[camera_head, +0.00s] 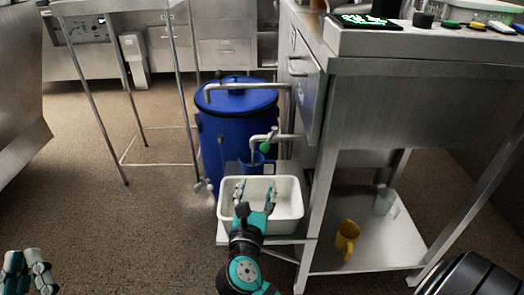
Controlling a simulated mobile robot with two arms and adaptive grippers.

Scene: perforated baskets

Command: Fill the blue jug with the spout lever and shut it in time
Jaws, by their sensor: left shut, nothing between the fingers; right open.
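The blue jug (258,166) stands behind the white tub, below the metal spout (283,137). Its lower part is hidden by the tub, and its fill level cannot be seen. A green knob (264,147) hangs at the spout, apparently on its lever. My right gripper (254,190) is open and empty over the white tub, on the near side of the jug and apart from it. My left gripper (27,272) is shut and empty at the bottom left, far from the jug.
The white tub (288,225) sits on a low metal shelf. A large blue barrel (222,128) stands behind. A steel table (420,100) is on the right, with a yellow jug (346,241) and a clear jug (385,202) on its lower shelf. Floor at left is open.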

